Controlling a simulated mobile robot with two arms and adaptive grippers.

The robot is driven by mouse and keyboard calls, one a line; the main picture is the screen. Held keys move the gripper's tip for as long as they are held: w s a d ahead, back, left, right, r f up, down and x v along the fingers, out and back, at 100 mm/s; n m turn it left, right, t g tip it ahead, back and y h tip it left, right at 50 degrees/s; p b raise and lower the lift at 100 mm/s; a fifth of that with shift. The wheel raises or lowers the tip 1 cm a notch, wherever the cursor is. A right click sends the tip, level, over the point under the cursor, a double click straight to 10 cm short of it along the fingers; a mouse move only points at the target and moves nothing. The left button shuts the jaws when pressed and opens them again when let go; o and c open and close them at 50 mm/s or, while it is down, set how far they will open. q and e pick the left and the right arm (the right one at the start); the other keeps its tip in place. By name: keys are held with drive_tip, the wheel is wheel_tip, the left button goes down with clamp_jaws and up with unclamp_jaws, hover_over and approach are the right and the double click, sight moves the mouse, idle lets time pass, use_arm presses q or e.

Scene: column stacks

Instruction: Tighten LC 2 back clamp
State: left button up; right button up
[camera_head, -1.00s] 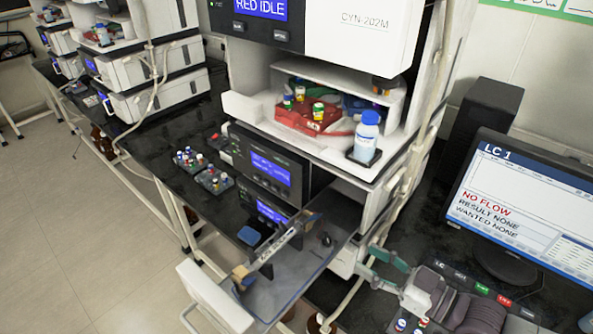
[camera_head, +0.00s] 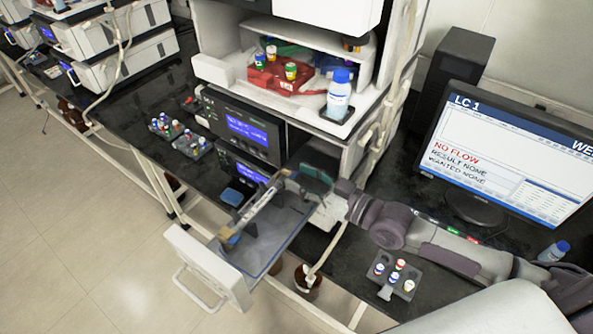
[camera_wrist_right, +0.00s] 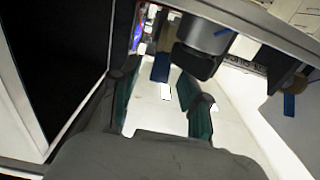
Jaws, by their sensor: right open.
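The open drawer (camera_head: 188,262) of the instrument holds a long pale column (camera_head: 262,200) on a rail. A brown clamp with a blue tab (camera_head: 229,238) sits at its front end. The back end is mostly hidden behind my right gripper (camera_head: 308,181), which is at the drawer's back right corner. A blue tab (camera_wrist_right: 160,68) shows near the fingertips and another blue tab (camera_wrist_right: 290,104) farther right; I cannot tell which is the back clamp's. My left gripper is not in view.
A monitor (camera_head: 505,150) reading LC 1 and NO FLOW stands at right. A grey vial rack (camera_head: 394,281) lies near my right arm. The instrument tower (camera_head: 240,125) rises behind the drawer, with a blue-capped bottle (camera_head: 339,93). Tubing hangs beside the drawer. The floor at left is clear.

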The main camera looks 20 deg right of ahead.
drive_tip(key=shift+x, duration=0.85)
drive_tip(key=shift+c, duration=0.4)
